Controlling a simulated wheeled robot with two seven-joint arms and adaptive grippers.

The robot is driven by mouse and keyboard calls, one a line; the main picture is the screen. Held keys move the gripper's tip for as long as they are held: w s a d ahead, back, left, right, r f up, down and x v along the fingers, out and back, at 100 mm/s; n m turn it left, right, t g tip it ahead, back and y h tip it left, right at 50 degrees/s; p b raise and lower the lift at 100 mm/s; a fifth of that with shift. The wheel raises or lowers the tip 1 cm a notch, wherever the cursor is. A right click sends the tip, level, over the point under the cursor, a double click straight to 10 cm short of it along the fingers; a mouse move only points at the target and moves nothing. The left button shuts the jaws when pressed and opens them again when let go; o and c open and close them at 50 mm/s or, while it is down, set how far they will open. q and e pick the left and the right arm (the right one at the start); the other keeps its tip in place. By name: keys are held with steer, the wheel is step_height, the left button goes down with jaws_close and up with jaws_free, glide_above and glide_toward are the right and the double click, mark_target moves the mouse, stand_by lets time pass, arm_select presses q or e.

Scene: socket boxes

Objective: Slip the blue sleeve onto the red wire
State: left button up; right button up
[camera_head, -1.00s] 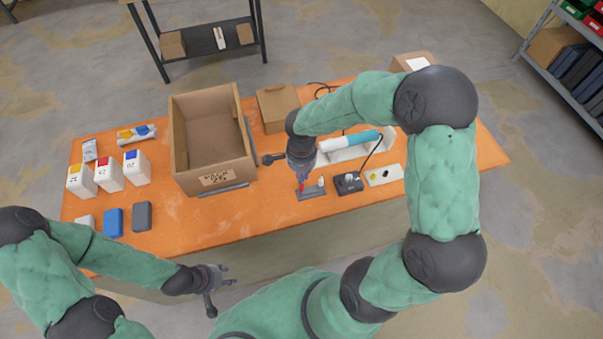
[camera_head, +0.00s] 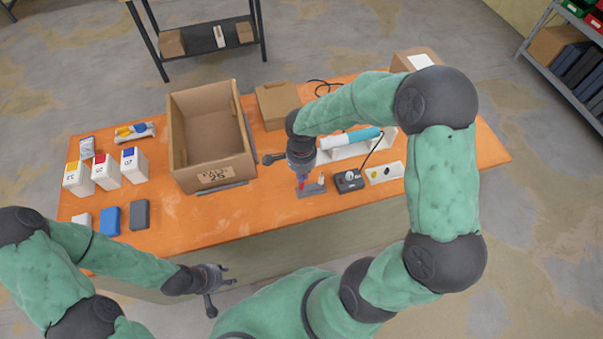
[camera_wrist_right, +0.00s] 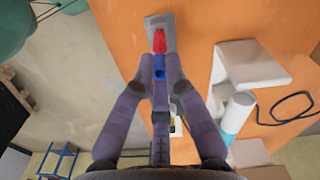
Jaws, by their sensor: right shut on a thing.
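My right gripper (camera_wrist_right: 160,76) is shut on the small blue sleeve (camera_wrist_right: 159,73), which shows between its fingertips in the right wrist view. The red wire (camera_wrist_right: 160,42) is right beside the sleeve in that view, at the grey holder (camera_wrist_right: 152,22). Whether the sleeve surrounds any of the wire cannot be told. In the head view the right gripper (camera_head: 300,174) points down over the grey holder (camera_head: 311,191), with the red wire (camera_head: 301,185) just below its tips. My left gripper (camera_head: 226,275) is open and empty in front of the table.
A large open cardboard box (camera_head: 212,140) stands left of the right gripper. A black device (camera_head: 348,181) and a white socket strip (camera_head: 384,173) lie to its right.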

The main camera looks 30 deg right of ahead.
steer(key=shift+f+b, duration=0.45)
steer(key=shift+f, duration=0.05)
steer(key=o, duration=0.8)
steer(key=shift+c, duration=0.2)
steer(key=shift+o, duration=0.3)
steer(key=o, duration=0.3)
steer(key=shift+o, duration=0.2)
steer(key=shift+r, duration=0.1)
steer(key=shift+r+p, duration=2.25)
steer(key=shift+r, duration=1.45)
